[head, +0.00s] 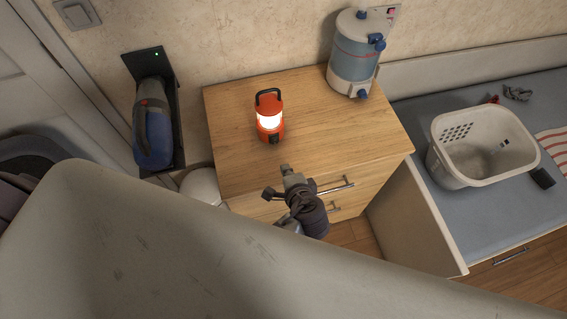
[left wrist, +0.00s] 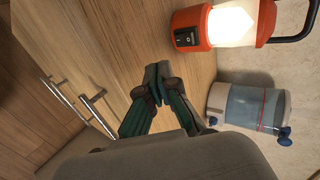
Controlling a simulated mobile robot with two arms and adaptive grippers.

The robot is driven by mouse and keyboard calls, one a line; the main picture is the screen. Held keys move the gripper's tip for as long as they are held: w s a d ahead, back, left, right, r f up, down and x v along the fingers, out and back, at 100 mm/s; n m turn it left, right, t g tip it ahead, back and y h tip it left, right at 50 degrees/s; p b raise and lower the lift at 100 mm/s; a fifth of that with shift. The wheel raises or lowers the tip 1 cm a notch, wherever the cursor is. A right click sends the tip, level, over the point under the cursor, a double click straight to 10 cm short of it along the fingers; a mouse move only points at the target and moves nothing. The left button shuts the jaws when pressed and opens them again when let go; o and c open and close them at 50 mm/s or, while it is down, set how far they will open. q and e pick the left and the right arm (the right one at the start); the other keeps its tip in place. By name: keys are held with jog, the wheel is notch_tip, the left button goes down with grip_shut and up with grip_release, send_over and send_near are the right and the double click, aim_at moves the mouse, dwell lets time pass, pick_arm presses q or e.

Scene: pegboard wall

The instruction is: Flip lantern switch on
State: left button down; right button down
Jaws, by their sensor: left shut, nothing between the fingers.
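An orange lantern (head: 268,117) with a black handle stands upright on the wooden cabinet top (head: 312,116), and its lamp glows. In the left wrist view the lantern (left wrist: 199,27) lies across the upper right, with its black rocker switch (left wrist: 186,38) facing my side. My left gripper (head: 286,172) is at the front edge of the cabinet, in front of the lantern and apart from it. In the left wrist view the left gripper (left wrist: 156,77) has its fingertips together, with nothing between them. My right gripper does not show.
A blue and white water dispenser (head: 355,55) stands at the cabinet's back right. A blue handheld vacuum (head: 153,130) hangs on the wall at left. A white laundry basket (head: 463,180) sits on the bench at right. The cabinet top around the lantern is mostly clear.

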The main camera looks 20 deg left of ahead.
pick_arm(q)
jog(key=shift+f+v, duration=0.15)
jog(key=shift+v, duration=0.8)
jog(key=shift+f+v, duration=0.2)
jog(key=shift+v, duration=0.75)
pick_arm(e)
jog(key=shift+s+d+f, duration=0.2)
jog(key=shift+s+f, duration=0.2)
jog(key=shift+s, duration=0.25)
pick_arm(q)
jog(key=shift+s+d, duration=0.2)
